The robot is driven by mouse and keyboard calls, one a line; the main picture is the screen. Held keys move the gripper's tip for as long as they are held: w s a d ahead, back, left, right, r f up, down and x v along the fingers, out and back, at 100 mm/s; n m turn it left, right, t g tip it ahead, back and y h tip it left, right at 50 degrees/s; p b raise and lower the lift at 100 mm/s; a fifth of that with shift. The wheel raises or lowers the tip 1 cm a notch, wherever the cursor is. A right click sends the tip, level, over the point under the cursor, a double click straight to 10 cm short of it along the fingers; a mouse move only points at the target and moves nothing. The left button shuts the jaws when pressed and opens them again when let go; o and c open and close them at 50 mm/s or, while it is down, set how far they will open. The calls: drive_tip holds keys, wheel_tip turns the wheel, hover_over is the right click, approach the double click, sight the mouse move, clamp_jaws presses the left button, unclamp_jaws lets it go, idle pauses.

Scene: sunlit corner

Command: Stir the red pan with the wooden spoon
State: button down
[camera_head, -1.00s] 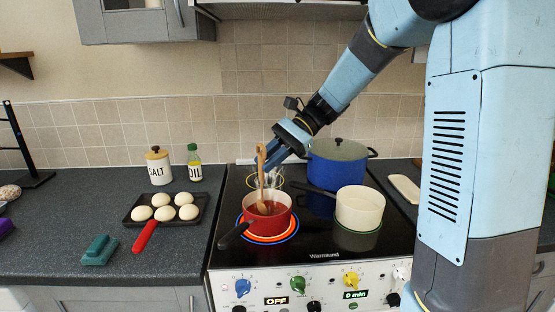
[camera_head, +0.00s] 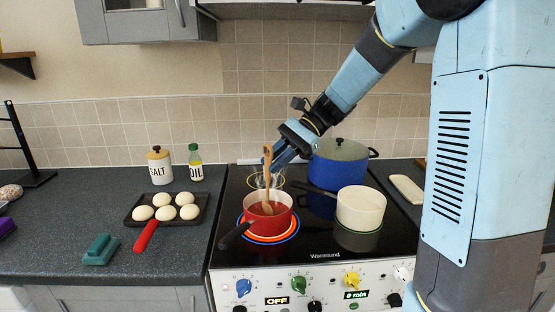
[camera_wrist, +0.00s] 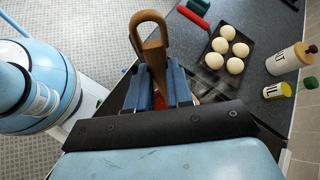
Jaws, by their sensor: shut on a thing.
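The red pan (camera_head: 258,222) sits on a glowing front-left burner, its dark handle pointing to the lower left. It holds a reddish content. The wooden spoon (camera_head: 267,183) stands nearly upright with its lower end in the pan. My gripper (camera_head: 273,160) is above the pan, shut on the spoon near its upper part. In the wrist view the spoon (camera_wrist: 153,45) rises between the two blue fingers, its looped end uppermost, and the pan is mostly hidden.
A cream pan (camera_head: 360,210) stands right of the red pan, with a blue lidded pot (camera_head: 338,168) behind it. A clear glass item (camera_head: 262,178) is behind the red pan. The dark tray (camera_head: 190,221) with several pale rounds, salt jar (camera_head: 159,170) and oil bottle (camera_head: 195,165) are on the left counter.

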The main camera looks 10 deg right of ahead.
drive_tip(key=s+r, duration=0.3)
drive_tip(key=r, duration=0.4)
drive_tip(key=shift+r, duration=0.25)
idle(0.7)
idle(0.9)
wheel_tip(320, 180, up, 5)
idle(0.7)
idle(0.8)
